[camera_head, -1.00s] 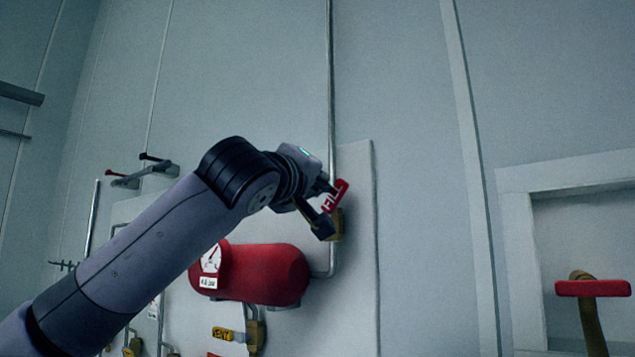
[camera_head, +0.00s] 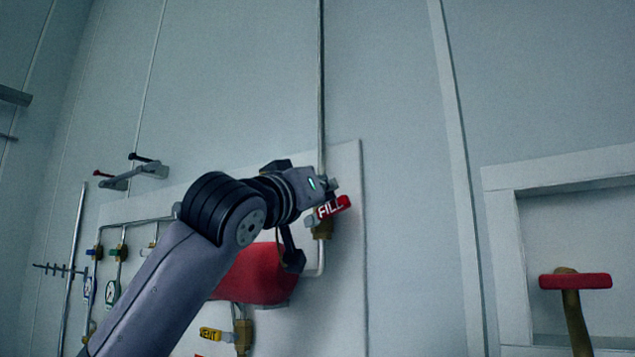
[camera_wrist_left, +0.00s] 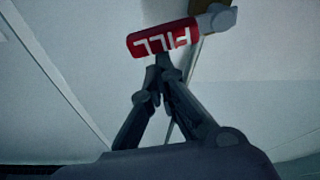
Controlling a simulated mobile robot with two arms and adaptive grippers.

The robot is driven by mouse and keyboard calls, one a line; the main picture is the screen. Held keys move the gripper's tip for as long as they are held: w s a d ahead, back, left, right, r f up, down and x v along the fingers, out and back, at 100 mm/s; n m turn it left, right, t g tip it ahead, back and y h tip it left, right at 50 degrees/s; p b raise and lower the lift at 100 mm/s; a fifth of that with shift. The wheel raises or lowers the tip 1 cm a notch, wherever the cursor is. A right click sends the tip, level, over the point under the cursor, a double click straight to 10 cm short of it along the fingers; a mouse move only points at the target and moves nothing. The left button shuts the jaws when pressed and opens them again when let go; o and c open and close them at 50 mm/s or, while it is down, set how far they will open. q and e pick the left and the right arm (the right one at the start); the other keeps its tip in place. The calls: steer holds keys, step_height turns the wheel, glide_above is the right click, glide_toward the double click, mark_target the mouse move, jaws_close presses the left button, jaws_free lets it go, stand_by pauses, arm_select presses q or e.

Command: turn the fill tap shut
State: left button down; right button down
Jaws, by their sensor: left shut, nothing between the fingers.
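The fill tap has a red lever marked FILL (camera_head: 335,206) on a brass valve body (camera_head: 322,230), on a vertical pipe. The lever points right and slightly up in the head view. My left gripper (camera_head: 333,187) is at the lever's upper side. In the left wrist view its fingers (camera_wrist_left: 163,66) are shut together with nothing between them, and their tips meet the edge of the red lever (camera_wrist_left: 160,39) near its middle. Contact looks likely, but a tiny gap cannot be ruled out. My right gripper is not in view.
A red tank (camera_head: 258,276) sits below, partly behind my left arm. A yellow-tagged VENT valve (camera_head: 240,335) is beneath it. Pipes, small gauges and a bracket (camera_head: 140,172) are on the left. A red-handled tool (camera_head: 575,282) stands in a recess at right. The wall right of the lever is clear.

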arm_select(q)
steer(key=f+m, duration=0.1)
steer(key=d+m+h, duration=0.1)
steer(key=shift+s+f+m+g, duration=0.3)
steer(key=shift+f+m+g, duration=0.05)
steer(key=shift+m+g, duration=0.05)
steer(key=shift+f, duration=0.1)
stand_by(0.5)
